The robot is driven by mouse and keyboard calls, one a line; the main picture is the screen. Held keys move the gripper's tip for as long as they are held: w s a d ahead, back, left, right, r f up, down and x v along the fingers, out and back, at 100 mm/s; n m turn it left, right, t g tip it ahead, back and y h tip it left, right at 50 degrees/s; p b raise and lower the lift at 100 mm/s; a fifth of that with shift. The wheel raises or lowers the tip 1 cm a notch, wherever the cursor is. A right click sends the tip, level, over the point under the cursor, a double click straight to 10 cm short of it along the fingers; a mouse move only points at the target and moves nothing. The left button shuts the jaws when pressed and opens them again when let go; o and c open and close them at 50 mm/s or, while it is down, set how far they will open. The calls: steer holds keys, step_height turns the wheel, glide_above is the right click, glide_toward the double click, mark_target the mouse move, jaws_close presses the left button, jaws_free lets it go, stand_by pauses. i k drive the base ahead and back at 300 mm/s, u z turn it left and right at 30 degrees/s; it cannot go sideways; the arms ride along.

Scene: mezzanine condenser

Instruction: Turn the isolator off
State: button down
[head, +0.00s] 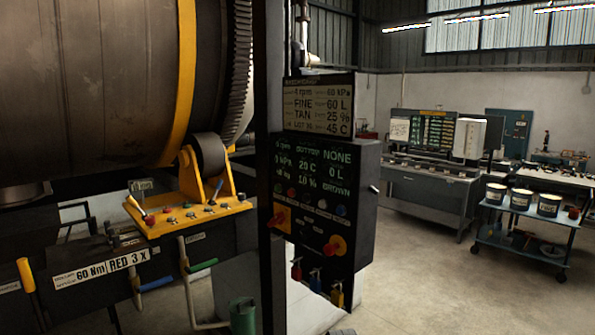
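A dark control panel (318,230) hangs on a black post in the middle of the head view. Two red-and-yellow controls sit on its lower face. One is a yellow square plate with a red rotary handle (280,217) at the left, which looks like an isolator switch. The other is a round red-and-yellow knob or button (336,245) at the lower right. The labels beside them are too small to read, and the handle's exact setting is unclear. A row of small coloured buttons (308,199) runs above them. My gripper is not in view.
A large drum (90,80) with a yellow band fills the left. Below it are a yellow lever box (190,215) and pipes with coloured handles. A blue cart (525,225) with tubs stands right. Open floor lies between.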

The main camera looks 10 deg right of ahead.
mark_target(280, 218)
steer(key=k, duration=0.65)
steer(key=u, duration=0.55)
steer(key=i, duration=1.4)
steer(key=z, duration=0.55)
